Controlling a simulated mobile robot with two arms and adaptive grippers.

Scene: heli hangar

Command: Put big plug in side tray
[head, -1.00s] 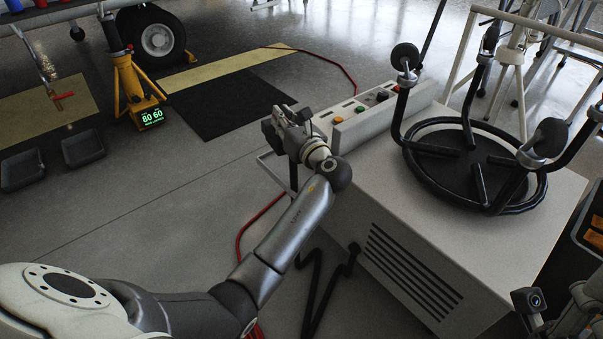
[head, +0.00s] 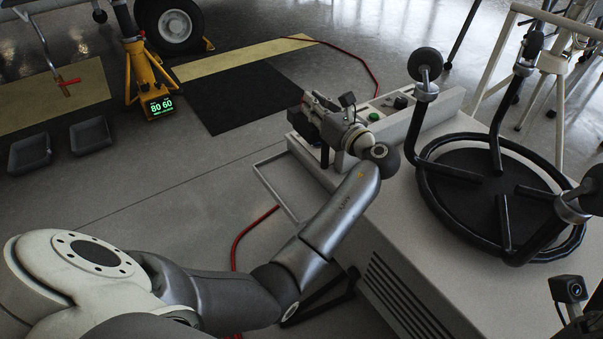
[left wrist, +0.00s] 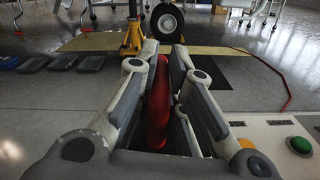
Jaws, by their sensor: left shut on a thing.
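The side tray (head: 272,194) shows as a thin pale rim on the cabinet's left side, below and left of the gripper. My right gripper's fingers are out of view.
A black round stand (head: 440,207) with upright arms stands on the cabinet. Buttons (left wrist: 299,146) line the panel (head: 440,98). A red hose (head: 240,240) lies on the floor left of the cabinet. Dark trays (head: 91,136) and a yellow jack (head: 142,75) stand farther left.

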